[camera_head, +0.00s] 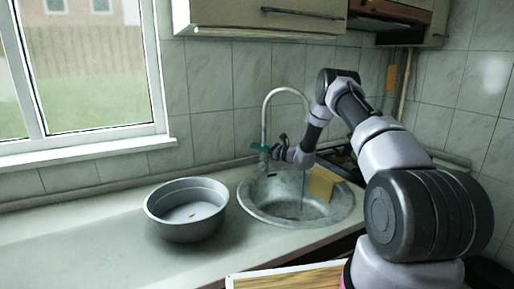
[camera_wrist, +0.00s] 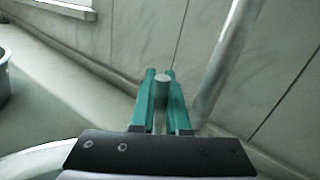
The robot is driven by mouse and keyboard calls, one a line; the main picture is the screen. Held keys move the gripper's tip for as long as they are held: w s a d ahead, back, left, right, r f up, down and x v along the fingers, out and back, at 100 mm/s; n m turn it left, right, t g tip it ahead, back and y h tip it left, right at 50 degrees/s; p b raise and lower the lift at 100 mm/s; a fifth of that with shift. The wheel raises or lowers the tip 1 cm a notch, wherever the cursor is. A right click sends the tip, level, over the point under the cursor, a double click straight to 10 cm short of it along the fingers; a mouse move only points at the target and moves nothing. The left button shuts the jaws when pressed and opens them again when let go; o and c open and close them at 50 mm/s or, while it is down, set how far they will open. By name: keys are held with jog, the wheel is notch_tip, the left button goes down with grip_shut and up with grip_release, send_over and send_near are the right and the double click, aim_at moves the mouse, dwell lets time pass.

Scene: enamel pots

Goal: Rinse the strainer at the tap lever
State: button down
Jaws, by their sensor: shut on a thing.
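My gripper (camera_head: 264,147) is at the base of the tap, behind the sink. In the wrist view its green fingers (camera_wrist: 161,100) are closed around a small grey round-ended piece, which looks like the tap lever (camera_wrist: 162,77). The tap (camera_head: 265,115) has a tall arched grey spout; its pipe (camera_wrist: 222,70) rises just right of the fingers in the wrist view. A thin vertical streak shows below the spout in the sink (camera_head: 257,208); I cannot tell for certain that it is water. I cannot make out a strainer in either view.
A large grey round basin (camera_head: 165,222) stands on the counter (camera_head: 85,235) left of the sink, with a small orange bit inside. A yellow flat piece (camera_head: 322,183) lies at the sink's right side. A cabinet (camera_head: 255,14) hangs above. The left counter is clear.

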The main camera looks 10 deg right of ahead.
jog(key=c, duration=1.2)
grip_release()
jog(key=shift+d, duration=0.1)
jog(key=v, duration=1)
jog(key=shift+s+d, duration=0.25)
jog(key=shift+o, duration=0.3)
